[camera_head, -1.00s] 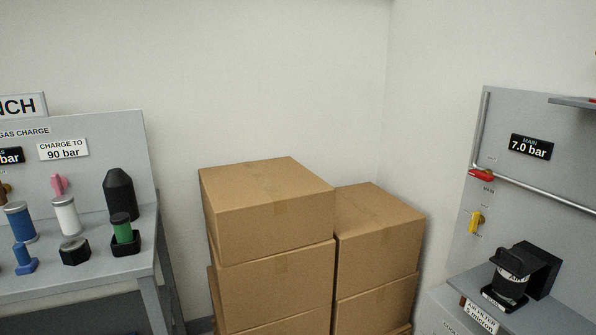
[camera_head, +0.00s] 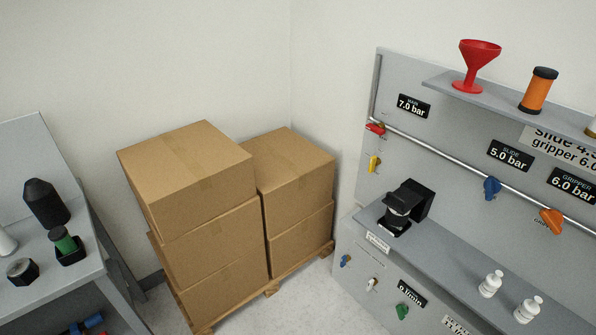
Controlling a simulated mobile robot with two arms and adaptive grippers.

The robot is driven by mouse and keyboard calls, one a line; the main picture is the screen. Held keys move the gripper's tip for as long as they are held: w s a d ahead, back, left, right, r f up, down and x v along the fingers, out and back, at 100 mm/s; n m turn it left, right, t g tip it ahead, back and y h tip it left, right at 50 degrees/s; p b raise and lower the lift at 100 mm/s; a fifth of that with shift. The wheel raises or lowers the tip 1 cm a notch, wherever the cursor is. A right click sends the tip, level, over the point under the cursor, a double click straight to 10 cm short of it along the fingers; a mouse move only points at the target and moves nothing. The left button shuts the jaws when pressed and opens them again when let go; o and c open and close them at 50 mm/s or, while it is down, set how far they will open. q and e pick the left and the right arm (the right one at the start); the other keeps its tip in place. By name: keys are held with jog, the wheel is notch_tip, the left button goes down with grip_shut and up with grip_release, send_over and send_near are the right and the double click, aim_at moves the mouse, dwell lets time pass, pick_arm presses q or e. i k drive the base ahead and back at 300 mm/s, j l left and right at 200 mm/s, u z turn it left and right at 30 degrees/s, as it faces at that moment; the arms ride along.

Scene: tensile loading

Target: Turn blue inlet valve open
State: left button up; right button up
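Two blue valve handles show on the grey panel at the right. One blue handle (camera_head: 492,188) sits on the silver pipe below the "SLIDE 5.0 bar" display. A smaller blue handle (camera_head: 345,260) is on the lower front panel at its left end, beside a white handle (camera_head: 371,284) and left of a green one (camera_head: 402,312). No readable label shows which is the inlet valve. Neither of my grippers is in view.
Stacked cardboard boxes (camera_head: 200,180) on a pallet stand between the left bench (camera_head: 40,290) and the panel. A shelf (camera_head: 440,255) holds a black device (camera_head: 405,205) and white bottles (camera_head: 490,284). Red (camera_head: 376,129), yellow (camera_head: 374,163) and orange (camera_head: 551,222) handles are nearby. Some floor (camera_head: 310,300) is clear.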

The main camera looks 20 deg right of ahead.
aim_at(345, 259)
jog(key=i+l+z, duration=0.7)
